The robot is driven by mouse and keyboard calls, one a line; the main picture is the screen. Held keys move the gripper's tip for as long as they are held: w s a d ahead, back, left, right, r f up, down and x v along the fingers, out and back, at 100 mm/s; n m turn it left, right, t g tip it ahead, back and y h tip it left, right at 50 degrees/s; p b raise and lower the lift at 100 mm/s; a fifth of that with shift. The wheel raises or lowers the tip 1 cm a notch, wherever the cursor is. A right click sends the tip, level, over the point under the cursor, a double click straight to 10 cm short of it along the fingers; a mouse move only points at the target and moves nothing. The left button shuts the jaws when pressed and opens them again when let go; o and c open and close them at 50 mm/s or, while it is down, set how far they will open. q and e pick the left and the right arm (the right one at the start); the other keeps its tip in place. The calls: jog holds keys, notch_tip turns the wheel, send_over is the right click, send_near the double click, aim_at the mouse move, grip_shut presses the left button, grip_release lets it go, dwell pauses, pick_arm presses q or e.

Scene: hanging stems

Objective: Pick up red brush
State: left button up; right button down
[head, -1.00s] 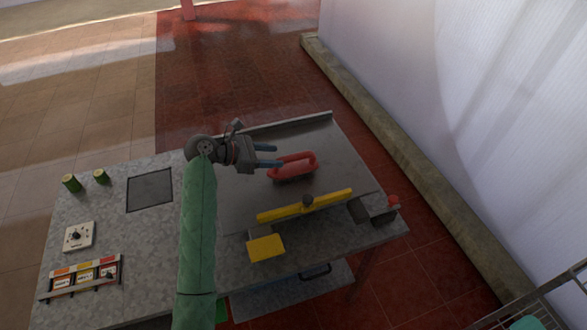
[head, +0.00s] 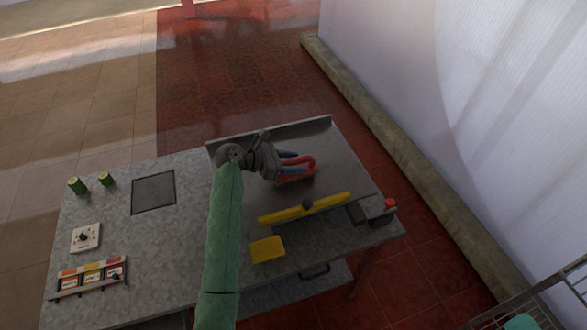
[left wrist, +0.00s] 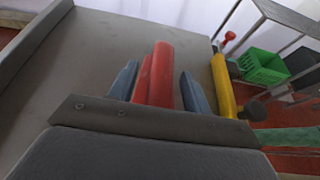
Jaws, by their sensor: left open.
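The red brush (head: 309,168) lies on the dark metal plate of the table, with its looped handle upward. My left gripper (head: 297,163) is at the brush, coming from its left, with blue fingers. In the left wrist view the red brush (left wrist: 158,75) lies between the two spread fingers (left wrist: 158,88), with a gap on the right side; the left finger is close to it. The gripper is open. Part of the brush is hidden behind the fingers in the head view. My right gripper is not in view.
A yellow-handled bar (head: 305,208) lies just in front of the brush, and a yellow block (head: 267,249) is nearer. A dark box with a red knob (head: 389,203) stands at the right edge. Green cans (head: 77,186) and a switch box (head: 86,238) are left.

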pick_arm(q)
jog(key=shift+c, duration=0.2)
grip_shut()
